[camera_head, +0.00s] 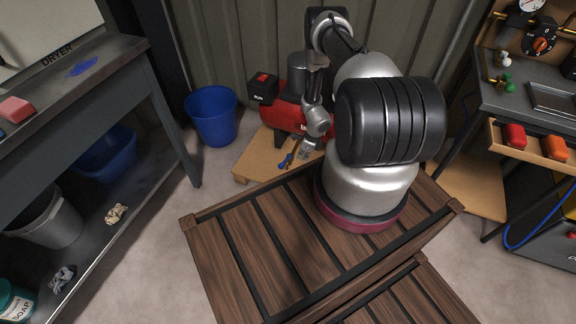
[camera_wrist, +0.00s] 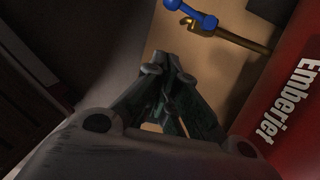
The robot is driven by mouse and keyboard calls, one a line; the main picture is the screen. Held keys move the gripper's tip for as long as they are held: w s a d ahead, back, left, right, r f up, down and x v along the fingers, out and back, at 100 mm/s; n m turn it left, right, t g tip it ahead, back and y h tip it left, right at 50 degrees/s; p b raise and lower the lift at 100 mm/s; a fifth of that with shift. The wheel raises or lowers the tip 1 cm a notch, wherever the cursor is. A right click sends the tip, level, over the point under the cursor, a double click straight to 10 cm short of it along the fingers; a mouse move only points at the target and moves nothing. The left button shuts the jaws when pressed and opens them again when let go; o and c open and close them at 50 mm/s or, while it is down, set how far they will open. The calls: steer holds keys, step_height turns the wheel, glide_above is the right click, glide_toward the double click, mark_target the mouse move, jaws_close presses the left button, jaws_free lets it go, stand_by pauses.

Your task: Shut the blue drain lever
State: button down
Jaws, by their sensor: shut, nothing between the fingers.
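The blue drain lever (camera_head: 286,161) sits low at the front of the red compressor tank (camera_head: 281,113), above a wooden board. In the wrist view the blue lever (camera_wrist: 199,14) shows at the top edge, on a brass valve and pipe (camera_wrist: 232,36). My gripper (camera_head: 304,154) is shut and empty, just right of the lever in the head view. In the wrist view my gripper (camera_wrist: 170,68) is below the valve, apart from it.
The red tank with "Emberjet" lettering (camera_wrist: 293,98) is close on the right of my gripper. A wooden board (camera_head: 251,163) lies under the compressor. A blue bucket (camera_head: 212,115) stands to the left, with clear floor in front.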

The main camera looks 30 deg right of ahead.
mark_target(284, 162)
steer(key=shift+f, duration=0.1)
steer(key=w+a+f, duration=0.4)
steer(key=f, duration=0.6)
steer(key=shift+w, duration=0.35)
steer(key=shift+f, duration=0.1)
